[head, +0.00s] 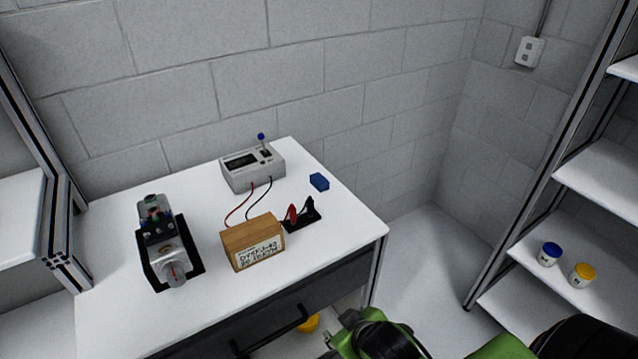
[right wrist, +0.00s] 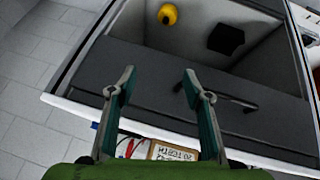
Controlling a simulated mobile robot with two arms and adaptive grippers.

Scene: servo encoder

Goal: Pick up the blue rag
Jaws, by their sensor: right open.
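The blue rag (head: 319,182) is a small folded block lying on the white tabletop (head: 345,225), near its right edge and to the right of the grey meter box. My right gripper (right wrist: 158,78) is open, with nothing between its fingers. In the head view my green right arm is at the bottom, in front of the table and below its top, well apart from the rag. My left gripper is not in view.
The grey meter box (head: 252,166), a wooden box (head: 253,242), a red and black clip stand (head: 301,214) and a servo unit (head: 165,250) stand on the table. A drawer handle (head: 270,330) is on its front. Shelves with two jars (head: 549,254) stand at right.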

